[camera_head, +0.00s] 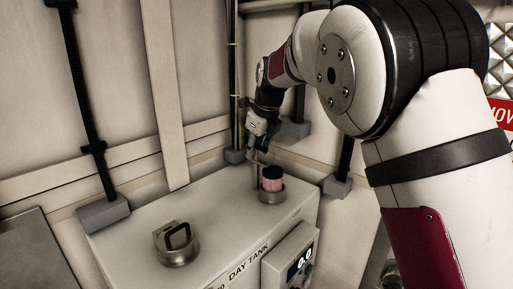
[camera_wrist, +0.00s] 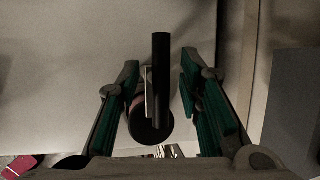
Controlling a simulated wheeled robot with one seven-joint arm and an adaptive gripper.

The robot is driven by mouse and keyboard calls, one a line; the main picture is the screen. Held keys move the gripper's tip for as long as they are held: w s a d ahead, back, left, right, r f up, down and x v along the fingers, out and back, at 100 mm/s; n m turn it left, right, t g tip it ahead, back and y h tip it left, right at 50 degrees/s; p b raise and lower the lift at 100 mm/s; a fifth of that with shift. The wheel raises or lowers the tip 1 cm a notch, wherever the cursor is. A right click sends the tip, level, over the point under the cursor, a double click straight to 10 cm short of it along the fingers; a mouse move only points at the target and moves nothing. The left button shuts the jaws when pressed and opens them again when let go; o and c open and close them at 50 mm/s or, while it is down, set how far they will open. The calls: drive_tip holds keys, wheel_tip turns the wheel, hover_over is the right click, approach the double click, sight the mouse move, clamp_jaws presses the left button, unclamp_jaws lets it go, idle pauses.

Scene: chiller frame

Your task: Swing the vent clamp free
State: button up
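The white day tank (camera_head: 215,200) has two round metal fittings on its top. On the right one stands a pink cylinder with a black top (camera_head: 271,180); a thin upright bar (camera_head: 255,172) rises just left of it, possibly the vent clamp. My gripper (camera_head: 257,146) is just above and behind this fitting. In the wrist view my gripper (camera_wrist: 160,90) is open, its green-padded fingers on either side of a dark upright bar (camera_wrist: 161,75) and a dark round cap (camera_wrist: 152,122). The bar appears clear of both pads. The fitting's lower part is hidden there.
The left fitting (camera_head: 180,256) carries a squarish piece with a black loop (camera_head: 177,236). A display box (camera_head: 291,262) is on the tank's front. Dark posts on grey feet (camera_head: 104,212) stand along the wall behind. The tank top between the fittings is clear.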

drive_tip(key=shift+c, duration=0.5)
clamp_jaws()
